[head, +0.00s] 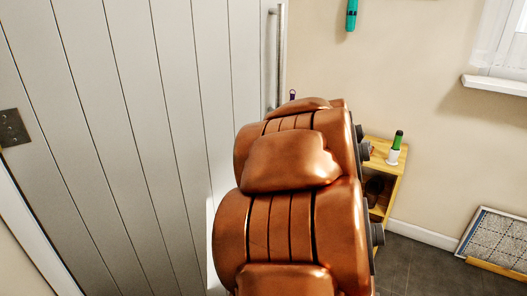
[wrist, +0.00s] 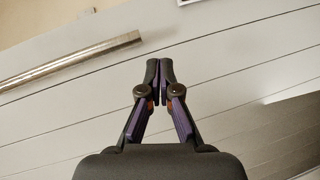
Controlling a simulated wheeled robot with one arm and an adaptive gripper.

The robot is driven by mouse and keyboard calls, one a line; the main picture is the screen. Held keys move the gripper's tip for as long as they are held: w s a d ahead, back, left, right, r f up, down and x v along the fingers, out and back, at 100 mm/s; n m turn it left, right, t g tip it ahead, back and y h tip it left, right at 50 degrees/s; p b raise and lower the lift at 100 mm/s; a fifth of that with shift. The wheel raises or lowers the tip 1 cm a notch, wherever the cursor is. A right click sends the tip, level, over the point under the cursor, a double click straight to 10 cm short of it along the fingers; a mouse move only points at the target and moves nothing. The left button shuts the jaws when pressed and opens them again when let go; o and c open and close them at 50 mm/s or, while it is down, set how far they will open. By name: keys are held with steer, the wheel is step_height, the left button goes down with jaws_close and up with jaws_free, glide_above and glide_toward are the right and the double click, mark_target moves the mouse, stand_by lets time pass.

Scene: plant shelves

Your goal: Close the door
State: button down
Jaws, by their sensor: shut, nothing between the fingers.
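The door (head: 130,110) is pale grey with plank grooves and fills the left of the head view. A dark hinge plate (head: 12,128) is at its left side. A long vertical metal handle (head: 278,50) is near its right edge. The door (wrist: 240,60) and the bar handle (wrist: 70,62) also show in the wrist view. My gripper (wrist: 166,64) is shut and empty in front of the door planks, apart from the handle. I cannot tell whether its tips touch the door. In the head view my copper arm hides most of the gripper and the door's lower right part.
A small wooden shelf (head: 398,172) stands right of my arm, with a green-topped white bottle (head: 395,148) on it. A framed panel (head: 497,240) leans at the far right. A window sill (head: 497,86) juts from the wall. Dark floor (head: 415,260) is bare between them.

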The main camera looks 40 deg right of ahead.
steer(key=shift+s+f+n+t+y+b, duration=0.7)
steer(key=shift+f+n+t+y+b, duration=1.35)
steer(key=shift+f+n+b, duration=0.75)
steer(key=w+d+b, duration=0.2)
steer(key=w, duration=1.1)
steer(key=shift+w+d, duration=0.25)
steer(key=shift+w, duration=0.05)
